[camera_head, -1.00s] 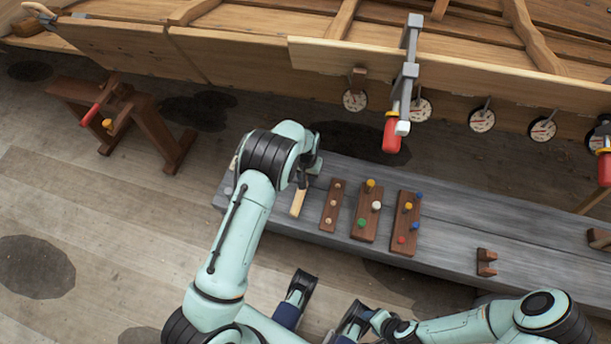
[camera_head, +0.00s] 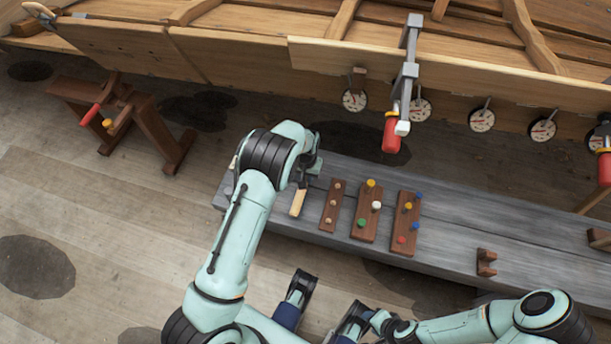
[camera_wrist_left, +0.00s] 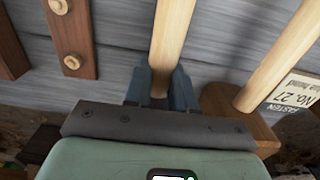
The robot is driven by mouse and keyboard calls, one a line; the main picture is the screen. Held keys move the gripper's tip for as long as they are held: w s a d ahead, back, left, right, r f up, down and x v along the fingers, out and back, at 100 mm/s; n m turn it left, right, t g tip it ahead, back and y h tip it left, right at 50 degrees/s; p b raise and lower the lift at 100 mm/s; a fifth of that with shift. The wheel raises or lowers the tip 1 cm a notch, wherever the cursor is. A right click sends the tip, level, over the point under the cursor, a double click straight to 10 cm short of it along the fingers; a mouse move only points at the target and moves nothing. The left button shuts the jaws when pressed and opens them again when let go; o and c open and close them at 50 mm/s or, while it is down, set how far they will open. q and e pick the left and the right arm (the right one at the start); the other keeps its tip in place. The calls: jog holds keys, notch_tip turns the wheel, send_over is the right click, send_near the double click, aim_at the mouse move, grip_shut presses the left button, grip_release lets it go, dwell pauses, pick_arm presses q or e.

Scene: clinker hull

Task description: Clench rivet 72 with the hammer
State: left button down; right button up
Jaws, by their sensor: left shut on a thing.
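My left gripper (camera_head: 302,182) is over the left part of the grey bench. In the left wrist view its fingers (camera_wrist_left: 160,88) are shut around a pale round wooden handle (camera_wrist_left: 172,35); the head view shows a pale handle (camera_head: 298,203) below this gripper. The head of the held tool is hidden, so I cannot confirm that it is the hammer. Rivet 72 cannot be picked out on the wooden hull (camera_head: 230,55).
The grey bench (camera_head: 440,235) holds brown boards with coloured pegs (camera_head: 408,225). A red-handled clamp (camera_head: 392,130) and round dials (camera_head: 481,120) hang along the hull. A trestle (camera_head: 155,130) stands left.

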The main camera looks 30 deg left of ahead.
pick_arm(q)
jog(key=shift+s, duration=0.2)
jog(key=shift+w+r+p, duration=0.2)
jog(key=shift+r+p, duration=0.15)
jog(key=shift+r, duration=0.15)
jog(key=shift+r, duration=0.1)
notch_tip(320, 180, up, 8)
jog(key=p, duration=0.5)
jog(key=c, duration=1.7)
grip_release()
grip_shut()
